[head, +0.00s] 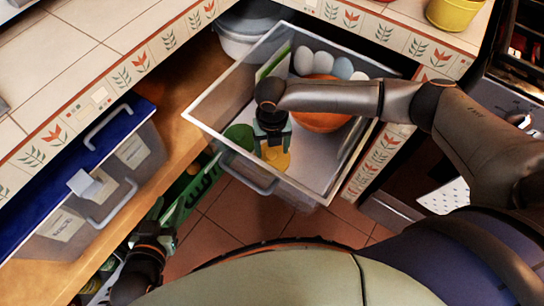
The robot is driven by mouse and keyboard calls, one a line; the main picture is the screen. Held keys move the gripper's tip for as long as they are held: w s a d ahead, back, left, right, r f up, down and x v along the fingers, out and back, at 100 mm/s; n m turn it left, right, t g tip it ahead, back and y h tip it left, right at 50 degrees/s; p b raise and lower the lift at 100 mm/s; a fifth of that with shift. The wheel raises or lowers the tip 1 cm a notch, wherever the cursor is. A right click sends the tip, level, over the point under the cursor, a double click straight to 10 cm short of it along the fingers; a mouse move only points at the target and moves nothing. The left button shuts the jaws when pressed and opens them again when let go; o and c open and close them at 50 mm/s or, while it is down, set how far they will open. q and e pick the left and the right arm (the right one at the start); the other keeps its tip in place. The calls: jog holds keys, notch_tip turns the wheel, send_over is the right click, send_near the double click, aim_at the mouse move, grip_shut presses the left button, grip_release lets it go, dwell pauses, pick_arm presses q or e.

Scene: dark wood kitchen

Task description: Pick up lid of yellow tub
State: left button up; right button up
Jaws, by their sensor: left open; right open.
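A round yellow tub top (276,159) shows low inside an open clear-walled drawer (318,190), partly hidden by my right gripper. My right gripper (272,145) reaches in from the right and points down directly over the yellow top. It is open; whether its fingers touch the yellow top I cannot tell. My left gripper (158,215) is open and empty, low at the left, outside the drawer and beside a green item on the shelf. Another yellow container (455,12) stands on the counter at the top right.
The drawer also holds an orange bowl (322,121), several pale eggs (303,60) and a green round item (238,136). A blue-lidded clear bin (88,180) stands on the wooden shelf at left. Tiled counter edges border the drawer; red floor tiles (222,218) lie below.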

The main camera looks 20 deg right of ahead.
jog(key=shift+f, duration=0.55)
pick_arm(q)
jog(key=shift+w+r+t, duration=0.4)
jog(key=shift+w+r, duration=0.15)
jog(key=shift+r, duration=0.3)
pick_arm(e)
grip_shut()
